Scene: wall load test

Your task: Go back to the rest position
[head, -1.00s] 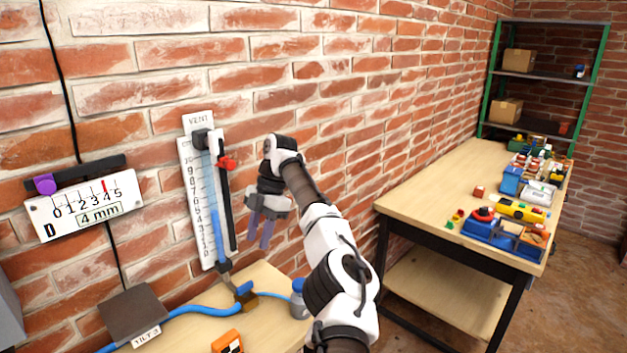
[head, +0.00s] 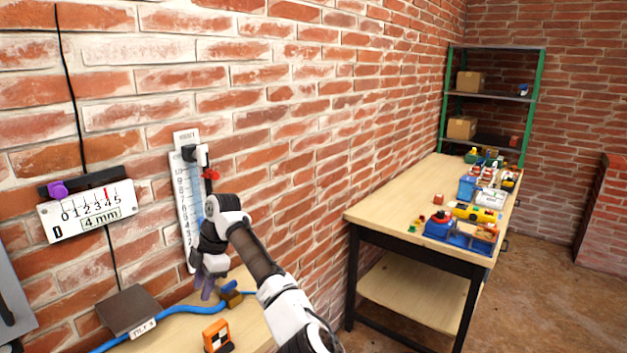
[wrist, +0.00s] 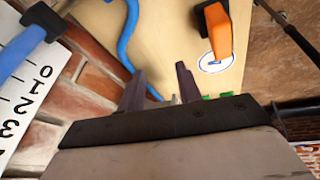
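My gripper (head: 207,287) hangs above the near bench, in front of the lower part of the vent gauge. Its two purple fingers point down. In the wrist view my gripper (wrist: 160,72) has its fingertips apart, with nothing held between them. The vent gauge (head: 184,190) is a tall white scale on the brick wall, with a red pointer (head: 211,174) near its top. My arm hides part of the gauge. In the wrist view, the gauge's scale (wrist: 25,105) is at the left.
The near bench holds an orange block (head: 217,336), a dark tilt plate (head: 128,309) and a blue hose (head: 185,309). A dial gauge (head: 88,212) reading 4 mm is on the wall. The long workbench (head: 385,205) with toys stands right; beyond it is a shelf (head: 495,97).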

